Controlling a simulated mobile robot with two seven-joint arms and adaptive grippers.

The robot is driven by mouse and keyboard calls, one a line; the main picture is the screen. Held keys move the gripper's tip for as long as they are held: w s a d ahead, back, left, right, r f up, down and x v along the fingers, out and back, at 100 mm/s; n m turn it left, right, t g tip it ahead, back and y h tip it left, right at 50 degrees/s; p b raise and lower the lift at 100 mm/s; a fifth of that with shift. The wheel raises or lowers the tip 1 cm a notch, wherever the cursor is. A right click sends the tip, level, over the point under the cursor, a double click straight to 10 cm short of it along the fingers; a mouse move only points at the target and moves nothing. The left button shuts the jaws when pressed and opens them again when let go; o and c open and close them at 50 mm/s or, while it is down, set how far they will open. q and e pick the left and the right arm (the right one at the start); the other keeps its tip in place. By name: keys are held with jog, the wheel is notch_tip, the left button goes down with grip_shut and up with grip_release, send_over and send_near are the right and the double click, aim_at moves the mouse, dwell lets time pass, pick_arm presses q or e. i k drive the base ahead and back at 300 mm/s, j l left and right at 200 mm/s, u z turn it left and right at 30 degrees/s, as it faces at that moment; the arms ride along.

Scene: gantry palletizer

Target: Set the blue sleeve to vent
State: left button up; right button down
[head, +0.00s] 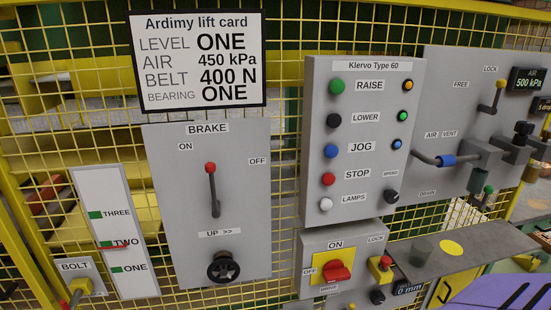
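The blue sleeve (446,160) sits around a grey horizontal pipe on the right-hand panel (455,95), just below the AIR / VENT label (441,134). It is close to the grey block (478,158) at the pipe's right end. The pipe bends away to the left of the sleeve. I cannot tell for sure which of the two words the sleeve's position matches. Neither of my grippers shows in the head view.
Left of the sleeve is the Klervo Type 60 button box (362,140). A yellow-knobbed lever (499,85) stands above right, and a green-knobbed valve (488,190) below right. A grey shelf (440,250) juts out below. Yellow mesh (290,60) backs everything.

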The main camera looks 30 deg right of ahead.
aim_at(449, 160)
jog(key=z, duration=2.4)
